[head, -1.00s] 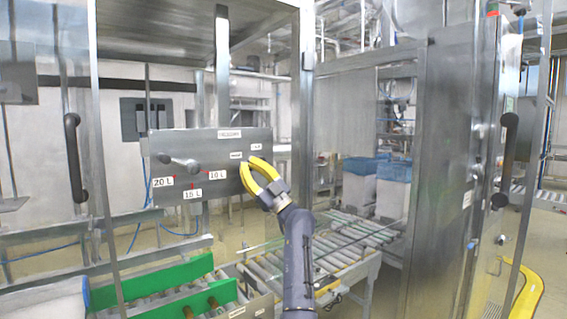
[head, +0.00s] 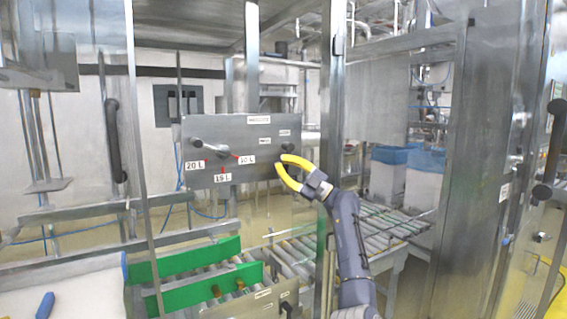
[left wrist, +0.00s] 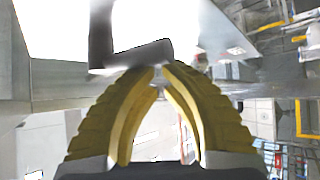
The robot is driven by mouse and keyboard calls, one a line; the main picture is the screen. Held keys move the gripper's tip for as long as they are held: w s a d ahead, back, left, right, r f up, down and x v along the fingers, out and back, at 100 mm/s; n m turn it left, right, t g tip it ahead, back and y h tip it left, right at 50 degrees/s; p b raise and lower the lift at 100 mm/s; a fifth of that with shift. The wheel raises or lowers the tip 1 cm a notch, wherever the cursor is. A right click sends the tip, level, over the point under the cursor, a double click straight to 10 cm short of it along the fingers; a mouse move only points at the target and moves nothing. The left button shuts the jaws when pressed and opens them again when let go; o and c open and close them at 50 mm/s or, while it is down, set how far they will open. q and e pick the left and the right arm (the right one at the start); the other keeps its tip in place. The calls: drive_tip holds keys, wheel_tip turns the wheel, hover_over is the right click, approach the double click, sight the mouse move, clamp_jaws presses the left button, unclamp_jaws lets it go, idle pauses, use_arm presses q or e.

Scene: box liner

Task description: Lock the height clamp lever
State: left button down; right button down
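The grey metal height panel (head: 255,170) hangs behind the frame with 20 L, 15 L and 10 L labels. A lever with a pale, rod-like handle (head: 208,148) sticks out on its left side. A small dark clamp lever (head: 289,147) sits at its right side. My left gripper (head: 280,162) has two yellow fingers just below and in front of this dark lever. The fingers bow apart, with a small gap at the tips and nothing seen between them. In the left wrist view a dark grey bent lever (left wrist: 130,57) lies just beyond the fingertips; contact cannot be told. My right gripper is not in view.
A steel post (head: 332,100) stands just right of the panel, close to my left arm. Green guides (head: 195,258) and a roller conveyor (head: 385,222) lie below. A door with a black handle (head: 114,140) is at the left.

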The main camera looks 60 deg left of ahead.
use_arm(q)
drive_tip(key=shift+w+f, duration=0.1)
idle(0.6)
wheel_tip(320, 180, up, 10)
idle(0.6)
idle(0.4)
